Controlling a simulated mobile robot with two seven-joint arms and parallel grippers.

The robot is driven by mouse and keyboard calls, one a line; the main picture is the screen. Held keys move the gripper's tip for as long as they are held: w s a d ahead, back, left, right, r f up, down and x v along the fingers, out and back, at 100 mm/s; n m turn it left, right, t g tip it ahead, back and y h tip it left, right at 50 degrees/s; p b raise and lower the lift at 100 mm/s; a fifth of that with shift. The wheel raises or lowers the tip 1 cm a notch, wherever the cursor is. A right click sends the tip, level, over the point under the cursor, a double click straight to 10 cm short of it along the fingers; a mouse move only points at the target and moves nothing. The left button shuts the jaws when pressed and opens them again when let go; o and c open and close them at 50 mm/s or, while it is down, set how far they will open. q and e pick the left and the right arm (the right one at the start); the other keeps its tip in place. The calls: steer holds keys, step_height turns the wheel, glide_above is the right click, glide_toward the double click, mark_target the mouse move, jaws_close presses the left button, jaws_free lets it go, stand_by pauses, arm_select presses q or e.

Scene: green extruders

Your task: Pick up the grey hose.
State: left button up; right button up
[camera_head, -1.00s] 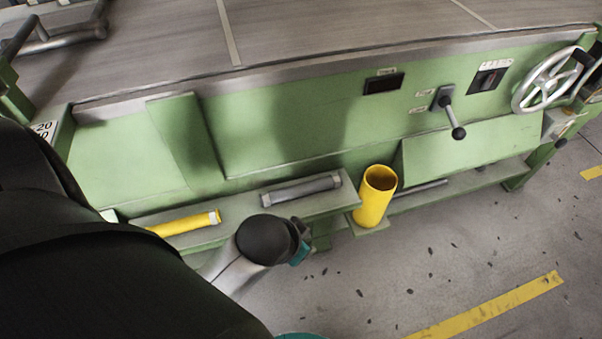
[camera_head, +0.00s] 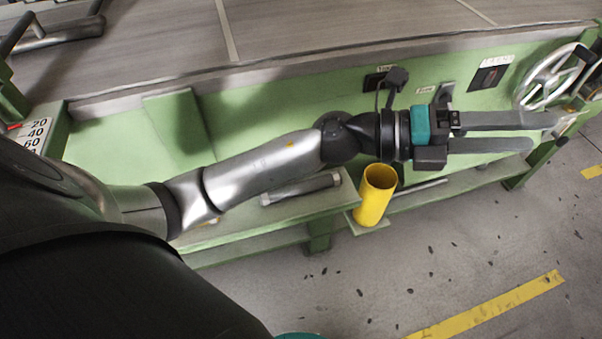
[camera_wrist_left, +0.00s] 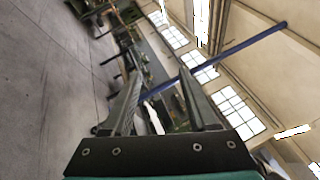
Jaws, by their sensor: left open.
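The grey hose (camera_head: 300,189) is a short dark grey tube with lighter ends. It lies on the green shelf (camera_head: 270,219) below the machine's front panel, in the middle of the head view. My left arm reaches across the picture just above it in the view and leaves most of it showing. My left gripper (camera_head: 543,132) is open and empty, well to the right of the hose and pointing away from it toward the handwheel. The left wrist view shows its two fingers (camera_wrist_left: 160,75) apart, with no hose between them. My right gripper is not in view.
An upright yellow tube (camera_head: 375,196) stands right of the hose, below my left wrist. A silver handwheel (camera_head: 546,80) is near the left fingertips. A yellow hose on the shelf is almost wholly hidden by my arm. The floor (camera_head: 400,270) in front is mostly clear.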

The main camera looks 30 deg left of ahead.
arm_select(q)
step_height(320, 180, down, 6)
steer(key=s+m+g+y, duration=0.2)
steer(key=m+g+y, duration=0.1)
steer(key=m+g, duration=0.3)
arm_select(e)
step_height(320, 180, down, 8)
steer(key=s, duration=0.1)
arm_select(q)
steer(key=m+g+y+b, duration=0.3)
steer(key=y+b, duration=0.1)
steer(key=y, duration=1.3)
glide_above(301, 184)
steer(key=f, duration=2)
steer(key=shift+w, duration=0.35)
steer(key=shift+s+f+b, duration=0.1)
steer(key=shift+f+b, duration=0.4)
steer(key=shift+f, duration=0.75)
step_height(301, 184, down, 2)
steer(key=shift+s+d+f+b, duration=0.1)
steer(key=shift+f+b, duration=0.05)
steer(key=shift+b, duration=0.5)
steer(key=shift+f+b, duration=0.3)
steer(key=shift+f, duration=0.4)
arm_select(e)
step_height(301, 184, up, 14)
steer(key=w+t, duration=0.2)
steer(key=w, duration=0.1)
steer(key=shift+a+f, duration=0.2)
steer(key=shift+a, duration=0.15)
